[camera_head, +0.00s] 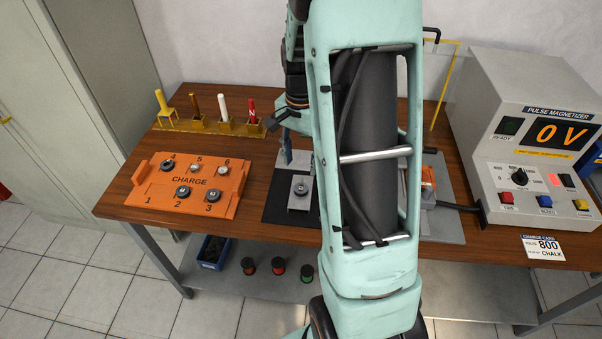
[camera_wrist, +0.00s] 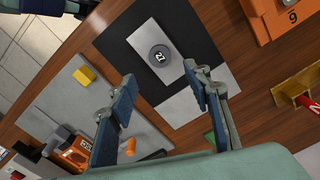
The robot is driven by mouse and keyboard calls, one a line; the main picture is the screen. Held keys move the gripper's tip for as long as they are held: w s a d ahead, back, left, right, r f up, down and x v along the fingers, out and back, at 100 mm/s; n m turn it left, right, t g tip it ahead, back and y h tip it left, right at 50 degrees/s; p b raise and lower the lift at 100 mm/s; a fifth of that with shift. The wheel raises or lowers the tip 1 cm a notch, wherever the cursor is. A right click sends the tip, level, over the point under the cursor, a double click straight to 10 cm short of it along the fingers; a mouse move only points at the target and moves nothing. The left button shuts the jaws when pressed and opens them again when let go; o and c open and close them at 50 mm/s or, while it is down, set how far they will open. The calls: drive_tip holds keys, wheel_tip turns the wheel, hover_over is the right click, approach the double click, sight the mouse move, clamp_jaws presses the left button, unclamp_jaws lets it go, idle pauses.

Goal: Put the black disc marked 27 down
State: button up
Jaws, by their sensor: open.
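The black disc marked 27 (camera_wrist: 159,55) lies flat, number up, on a light grey plate (camera_wrist: 145,38) over a black mat. In the head view the disc (camera_head: 300,188) is on the same plate (camera_head: 302,204), left of my arm. My gripper (camera_wrist: 160,74) is open, and its two blue-padded fingers are apart with nothing between them. In the wrist view the disc shows just beyond the fingertips, apart from both fingers. In the head view my arm hides much of the gripper and the middle of the bench.
An orange CHARGE tray (camera_head: 230,205) holds several discs; spot 1 is bare. A yellow rack (camera_head: 205,125) with coloured sticks stands behind it. The pulse magnetizer (camera_head: 530,120) at right reads 0 V. A card (camera_head: 543,246) reads 800 and CHALK. Bare wood lies between tray and mat.

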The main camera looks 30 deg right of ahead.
drive_tip(key=shift+r, duration=1.7)
